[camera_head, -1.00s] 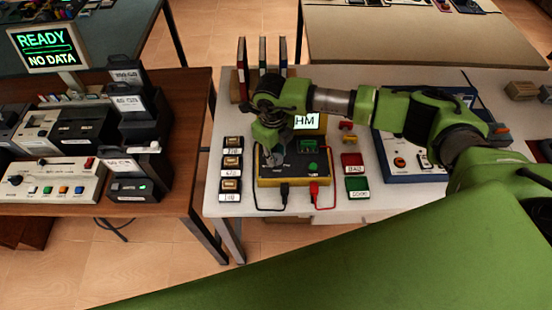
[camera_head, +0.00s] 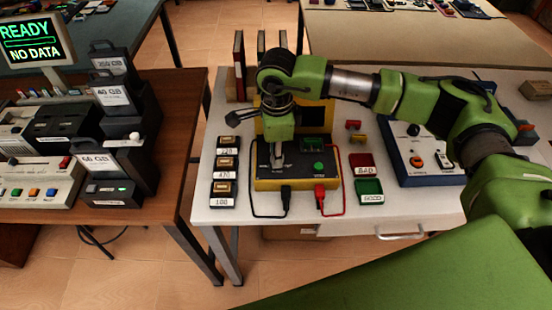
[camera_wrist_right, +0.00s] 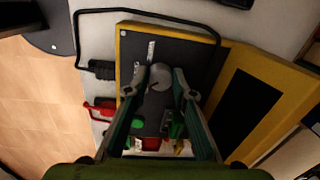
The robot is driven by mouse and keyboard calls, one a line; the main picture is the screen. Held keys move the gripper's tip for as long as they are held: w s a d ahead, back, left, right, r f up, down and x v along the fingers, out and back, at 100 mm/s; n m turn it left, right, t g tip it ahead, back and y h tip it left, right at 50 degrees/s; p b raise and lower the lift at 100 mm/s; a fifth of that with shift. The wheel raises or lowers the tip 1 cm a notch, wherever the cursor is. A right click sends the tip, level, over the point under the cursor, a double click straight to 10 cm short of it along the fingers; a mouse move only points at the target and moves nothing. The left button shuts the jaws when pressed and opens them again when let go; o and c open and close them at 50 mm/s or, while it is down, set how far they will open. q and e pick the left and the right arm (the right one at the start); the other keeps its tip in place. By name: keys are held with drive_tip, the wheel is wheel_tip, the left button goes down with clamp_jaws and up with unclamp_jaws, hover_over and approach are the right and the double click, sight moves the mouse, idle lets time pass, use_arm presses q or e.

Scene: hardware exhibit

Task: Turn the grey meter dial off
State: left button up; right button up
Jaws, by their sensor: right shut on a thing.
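The meter is a yellow box with a dark top (camera_head: 325,183) on the white table. Its raised yellow display panel (camera_head: 316,103) stands behind, with its screen mostly hidden by my arm in the head view. My right gripper (camera_head: 277,163) points down onto the left part of the meter's top. In the right wrist view the grey dial (camera_wrist_right: 160,75) sits between the two fingertips of my right gripper (camera_wrist_right: 161,84), which is shut on it. A pale strip shows beside the dial on the dark face. My left gripper is not in view.
A green button (camera_head: 318,167) and black and red plugs with leads (camera_head: 320,196) are on the meter. Labelled blocks (camera_head: 223,193) stand left; red and green trays (camera_head: 369,189) lie right. A blue panel (camera_head: 420,160) is further right, under my arm.

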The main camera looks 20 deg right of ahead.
drive_tip(key=shift+n+b, duration=0.55)
drive_tip(key=shift+n, duration=0.15)
drive_tip(key=o, duration=1.1)
drive_tip(key=shift+r, duration=0.15)
drive_tip(key=r, duration=1.1)
drive_tip(key=shift+s+r, duration=0.35)
drive_tip(key=shift+r, duration=0.05)
